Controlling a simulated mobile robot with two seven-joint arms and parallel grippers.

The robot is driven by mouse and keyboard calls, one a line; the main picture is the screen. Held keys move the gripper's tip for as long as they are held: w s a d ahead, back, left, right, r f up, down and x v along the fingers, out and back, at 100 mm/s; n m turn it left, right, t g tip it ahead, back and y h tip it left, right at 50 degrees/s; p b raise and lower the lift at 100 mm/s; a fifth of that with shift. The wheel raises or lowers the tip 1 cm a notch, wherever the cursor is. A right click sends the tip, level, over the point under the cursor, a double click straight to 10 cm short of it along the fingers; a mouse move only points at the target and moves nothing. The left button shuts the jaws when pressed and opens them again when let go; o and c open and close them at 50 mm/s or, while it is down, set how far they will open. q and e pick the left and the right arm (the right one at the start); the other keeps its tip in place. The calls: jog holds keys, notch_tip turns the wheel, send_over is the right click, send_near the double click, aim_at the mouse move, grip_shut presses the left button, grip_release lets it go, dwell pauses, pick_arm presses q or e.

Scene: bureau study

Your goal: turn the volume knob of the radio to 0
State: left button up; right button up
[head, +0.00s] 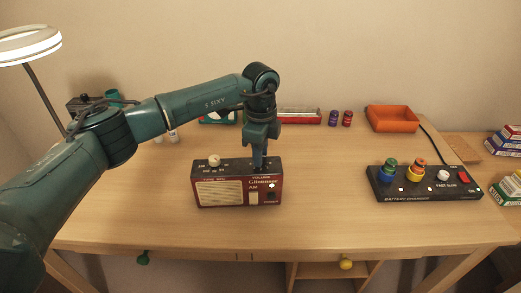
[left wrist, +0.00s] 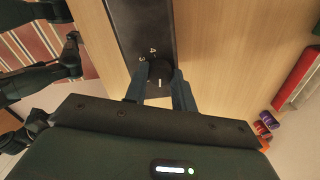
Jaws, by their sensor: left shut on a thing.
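The red radio (head: 238,192) with a cream speaker grille stands on the desk, its dark top plate (left wrist: 140,25) showing in the left wrist view. My left gripper (head: 259,160) points down onto the right part of its top, where the word VOLUME is printed. In the left wrist view the dark round volume knob (left wrist: 160,72) sits between the fingers, which are shut on it. The digits 3 and 4 show beside the knob; other digits are hidden. A pale mark on the knob is at its lower side in that view. My right gripper is not in view.
A cream knob (head: 214,160) stands on the radio's left top. A battery charger (head: 425,184) with colored batteries is at the right. The desk in front of the radio is clear.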

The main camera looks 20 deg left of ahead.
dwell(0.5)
pick_arm(q)
jog(key=o, duration=1)
notch_tip(320, 180, up, 13)
jog(key=shift+r+b, duration=0.15)
jog(key=shift+b, duration=0.2)
